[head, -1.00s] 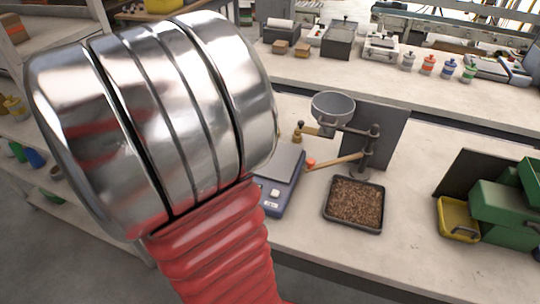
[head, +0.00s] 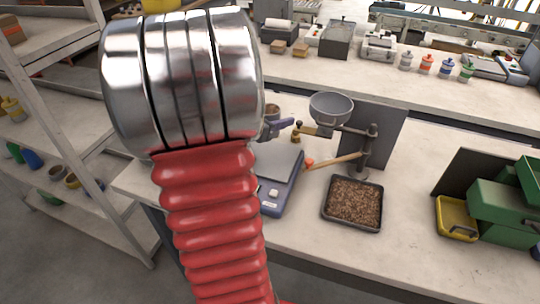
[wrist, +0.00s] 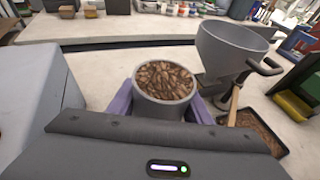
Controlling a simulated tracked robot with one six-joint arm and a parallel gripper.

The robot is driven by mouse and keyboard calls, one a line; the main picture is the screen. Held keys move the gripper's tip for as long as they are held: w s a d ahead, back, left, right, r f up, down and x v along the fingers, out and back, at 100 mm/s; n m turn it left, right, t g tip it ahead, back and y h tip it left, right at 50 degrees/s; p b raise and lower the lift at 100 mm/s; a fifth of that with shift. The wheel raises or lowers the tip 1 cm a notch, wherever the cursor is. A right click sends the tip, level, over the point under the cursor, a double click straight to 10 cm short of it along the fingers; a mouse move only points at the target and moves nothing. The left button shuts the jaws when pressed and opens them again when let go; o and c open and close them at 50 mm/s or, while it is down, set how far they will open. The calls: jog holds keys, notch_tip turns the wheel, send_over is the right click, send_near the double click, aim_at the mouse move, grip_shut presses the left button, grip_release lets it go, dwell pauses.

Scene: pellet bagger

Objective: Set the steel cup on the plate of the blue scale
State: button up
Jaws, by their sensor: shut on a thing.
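The steel cup (wrist: 164,107) is filled with brown pellets and stands upright between the purple fingers of my gripper (wrist: 161,103) in the wrist view. In the head view the cup (head: 273,111) shows only in part behind my arm, and my gripper (head: 280,128) is beside it, shut on it. The blue scale (head: 272,199) stands on the bench with a bare grey plate (head: 283,160). The cup and gripper appear beyond the plate's far side in the picture; their height above the bench is hard to tell. My arm hides the scale's left part.
A grey hopper bowl (head: 331,108) on a stand is just right of my gripper, with a wooden lever (head: 336,161) below it. A dark tray (head: 326,217) of pellets lies right of the scale. Green bins (head: 500,203) and a yellow bin (head: 457,236) are farther right.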

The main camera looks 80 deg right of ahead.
send_over(276, 151)
jog(key=shift+s+f, duration=0.1)
jog(key=shift+f, duration=2.8)
jog(key=shift+f, duration=2.05)
jog(key=shift+f, duration=0.1)
jog(key=o, duration=1.2)
jog(key=v, duration=1.2)
